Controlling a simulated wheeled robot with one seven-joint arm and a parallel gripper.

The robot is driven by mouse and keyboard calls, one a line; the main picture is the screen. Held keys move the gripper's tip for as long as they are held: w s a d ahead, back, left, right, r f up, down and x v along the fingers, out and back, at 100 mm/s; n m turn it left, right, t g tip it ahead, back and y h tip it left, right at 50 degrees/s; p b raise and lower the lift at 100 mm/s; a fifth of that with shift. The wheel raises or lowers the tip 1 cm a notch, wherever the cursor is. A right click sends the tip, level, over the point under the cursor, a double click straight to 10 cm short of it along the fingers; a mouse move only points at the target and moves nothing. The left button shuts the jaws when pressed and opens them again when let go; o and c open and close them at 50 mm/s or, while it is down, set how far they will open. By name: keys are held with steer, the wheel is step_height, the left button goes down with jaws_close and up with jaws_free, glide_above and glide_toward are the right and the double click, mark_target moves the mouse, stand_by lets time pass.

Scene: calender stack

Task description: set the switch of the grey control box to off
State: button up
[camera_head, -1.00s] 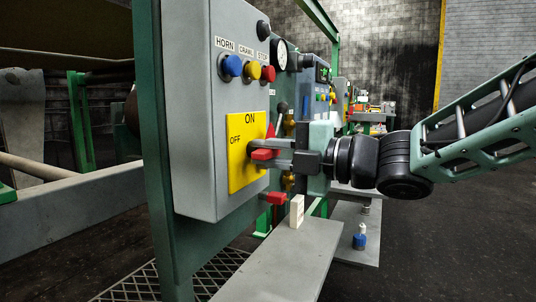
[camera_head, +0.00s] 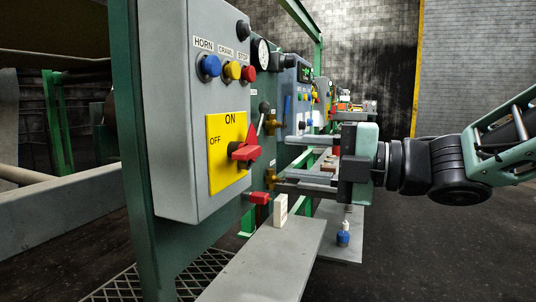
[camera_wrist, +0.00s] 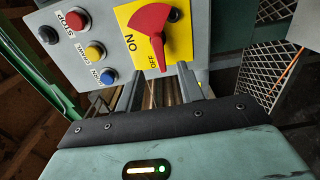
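The grey control box (camera_head: 185,120) stands upright at left centre in the head view and fills the top of the wrist view (camera_wrist: 200,40). Its yellow plate (camera_head: 222,178) reads ON at the top and OFF at the left. The red switch (camera_head: 244,152) has its narrow end pointing left towards OFF; its broad end is on the opposite side. In the wrist view the switch (camera_wrist: 154,30) tapers down to beside the OFF label. My gripper (camera_head: 277,181) is right of the box, clear of the switch. Its fingers (camera_wrist: 160,82) are apart with nothing between them.
Blue, yellow and red buttons (camera_head: 232,70) sit above the yellow plate. A grey shelf (camera_head: 265,258) below carries a white block (camera_head: 281,210). A blue-and-white bottle (camera_head: 343,234) stands on a lower plate. Another control box stands behind.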

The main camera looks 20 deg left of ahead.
steer(key=d, duration=0.8)
steer(key=shift+s, duration=0.3)
steer(key=w+d+f+m+t+h, duration=0.1)
steer(key=d+f+m+t+h, duration=0.1)
steer(key=f+m+t+h, duration=0.5)
steer(key=w+d+f+m+h, duration=0.1)
steer(key=d+f+m+h, duration=0.3)
steer(key=m, duration=0.6)
steer(key=s+d+f+m+g+h, duration=0.3)
steer(key=s+d+f+m+g, duration=0.15)
steer(key=s+f, duration=0.4)
steer(key=s+d+f+m+g+h, duration=0.35)
steer(key=s+f+m, duration=0.2)
steer(key=s, duration=0.55)
step_height(320, 180, up, 22)
steer(key=s+p, duration=0.2)
steer(key=p, duration=1.9)
steer(key=shift+s+d+f+m, duration=0.15)
steer(key=shift+s+d+m, duration=0.1)
steer(key=shift+d+m, duration=0.05)
